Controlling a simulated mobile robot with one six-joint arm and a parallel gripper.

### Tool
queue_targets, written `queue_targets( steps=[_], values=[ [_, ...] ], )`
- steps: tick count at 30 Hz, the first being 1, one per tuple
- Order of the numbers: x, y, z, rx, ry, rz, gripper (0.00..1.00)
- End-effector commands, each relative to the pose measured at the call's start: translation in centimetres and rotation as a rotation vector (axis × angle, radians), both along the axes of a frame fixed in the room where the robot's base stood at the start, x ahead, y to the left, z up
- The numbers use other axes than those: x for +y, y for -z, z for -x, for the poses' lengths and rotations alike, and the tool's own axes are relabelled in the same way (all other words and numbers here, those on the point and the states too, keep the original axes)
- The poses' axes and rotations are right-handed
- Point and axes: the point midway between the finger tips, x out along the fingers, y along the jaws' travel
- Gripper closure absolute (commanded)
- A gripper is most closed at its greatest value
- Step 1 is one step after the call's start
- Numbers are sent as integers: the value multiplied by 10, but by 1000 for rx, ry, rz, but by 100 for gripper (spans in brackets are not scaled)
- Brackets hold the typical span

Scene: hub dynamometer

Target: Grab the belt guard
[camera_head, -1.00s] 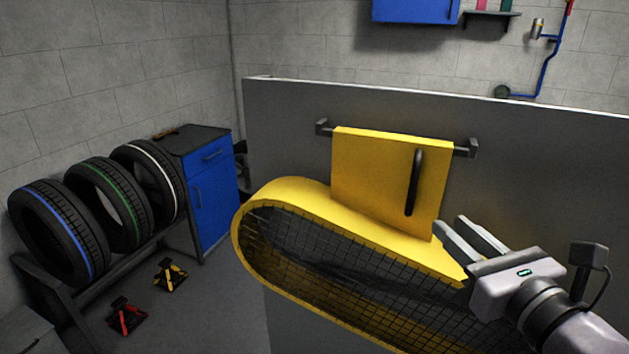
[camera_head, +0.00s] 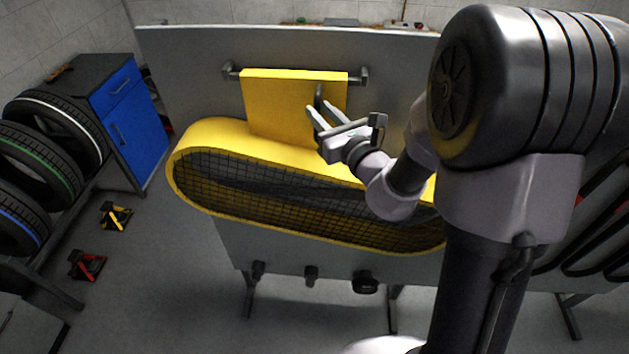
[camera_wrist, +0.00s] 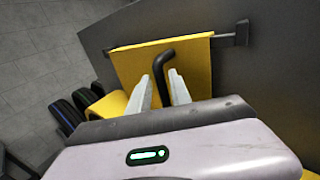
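The yellow belt guard (camera_head: 228,134) has a long rounded body with a dark mesh front. Its flat upper plate (camera_head: 275,98) hangs at a bar on a grey panel. A black handle (camera_head: 319,92) stands out from the plate. My gripper (camera_head: 317,105) is open at the handle, in front of the plate's right part. In the wrist view, the bent black handle (camera_wrist: 162,82) shows between the two pale fingers (camera_wrist: 163,70). I see a gap between the fingers, but cannot tell whether either touches the handle. My arm hides the guard's right end.
The grey panel (camera_head: 195,65) stands behind the guard, with dark knobs (camera_head: 311,275) and legs below. Tyres (camera_head: 45,165) on a rack and a blue cabinet (camera_head: 135,130) are at the left. Yellow (camera_head: 115,216) and red (camera_head: 87,264) stands are on the floor.

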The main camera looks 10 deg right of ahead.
Motion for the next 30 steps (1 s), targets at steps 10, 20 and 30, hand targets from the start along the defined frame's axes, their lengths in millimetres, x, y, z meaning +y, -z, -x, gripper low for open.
queue_targets(
  steps=[10, 20, 30],
  values=[
    [6, -1, -22, 0, 1, -1, 75],
    [6, -1, -22, 0, 1, -1, 100],
    [6, -1, -21, 0, 1, -1, 100]
  ],
)
